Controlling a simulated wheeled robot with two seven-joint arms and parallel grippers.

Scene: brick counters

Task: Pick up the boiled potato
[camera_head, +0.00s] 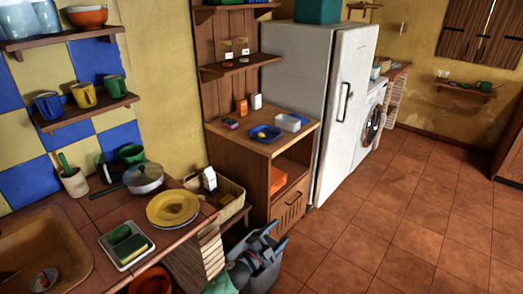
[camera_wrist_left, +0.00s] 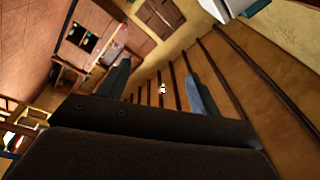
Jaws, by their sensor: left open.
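A small yellow-orange lump (camera_head: 262,134), which may be the boiled potato, lies in a blue dish (camera_head: 277,139) on top of the wooden cabinet. It is too small to name for certain. In the left wrist view my left gripper (camera_wrist_left: 157,70) has its two fingers wide apart with nothing held between them. In the head view a dark grey shape with prongs is low in the middle, below and in front of the cabinet; I cannot clearly separate gripper from background there. The potato cannot be made out in the wrist view. My right gripper is not in view.
A white container (camera_head: 291,122) stands beside the blue dish, with small orange and white packs behind. The white fridge (camera_head: 325,95) rises right of the cabinet. A yellow plate (camera_head: 172,208) and a lidded pan (camera_head: 144,178) stand on the left counter. The tiled floor at right is clear.

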